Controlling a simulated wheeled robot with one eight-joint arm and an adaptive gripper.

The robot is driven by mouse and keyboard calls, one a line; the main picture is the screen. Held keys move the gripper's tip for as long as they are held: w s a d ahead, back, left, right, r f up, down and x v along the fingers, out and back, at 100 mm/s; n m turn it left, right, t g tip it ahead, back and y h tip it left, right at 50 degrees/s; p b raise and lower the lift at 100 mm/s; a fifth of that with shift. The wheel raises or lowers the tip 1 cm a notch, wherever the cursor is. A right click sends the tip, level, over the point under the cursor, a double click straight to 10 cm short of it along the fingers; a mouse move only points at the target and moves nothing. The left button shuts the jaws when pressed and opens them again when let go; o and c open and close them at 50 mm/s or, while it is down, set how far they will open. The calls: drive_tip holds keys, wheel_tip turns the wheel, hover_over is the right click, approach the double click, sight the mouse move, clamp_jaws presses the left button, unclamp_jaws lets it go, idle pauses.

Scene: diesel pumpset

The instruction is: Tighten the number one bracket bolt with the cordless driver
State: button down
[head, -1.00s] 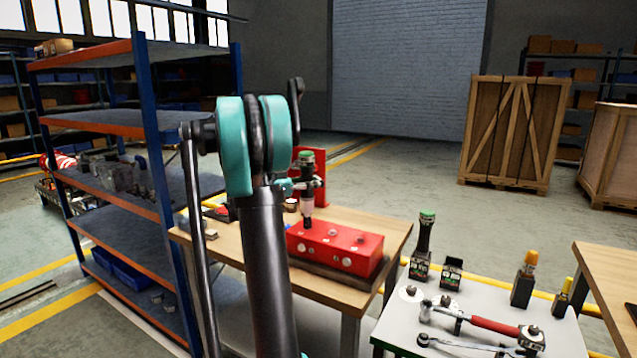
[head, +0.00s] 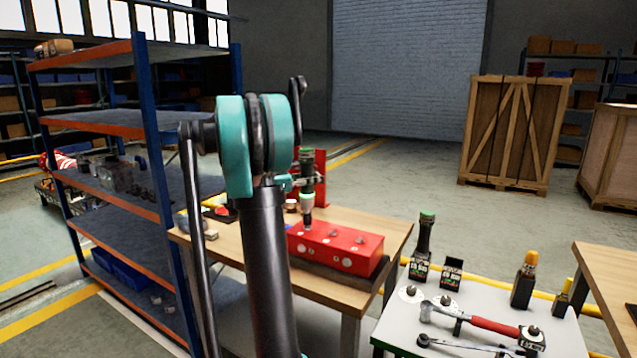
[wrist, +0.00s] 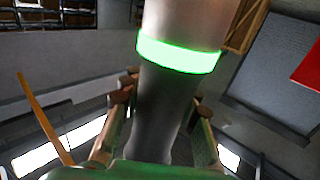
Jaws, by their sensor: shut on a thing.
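The cordless driver (head: 307,184) stands roughly upright over the left end of the red block (head: 362,252), nose down. My gripper (wrist: 158,105) is shut on the driver's dark body, one finger on each side. A green ring (wrist: 178,55) glows on the driver in the wrist view, and a pale green band shows near its nose in the head view. The driver's tip meets or nearly meets the block's top; whether it sits on a bolt head I cannot tell. Other bolt heads (head: 332,232) show on the block. The number one bolt cannot be picked out.
The block lies on a wooden bench (head: 340,298) with a red upright plate (head: 320,170) behind the driver. A white tool table (head: 400,328) at front right holds a red-handled wrench (head: 485,324) and several other tools. A shelf rack (head: 150,130) stands left.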

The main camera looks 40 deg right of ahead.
drive_tip(key=shift+r, duration=1.95)
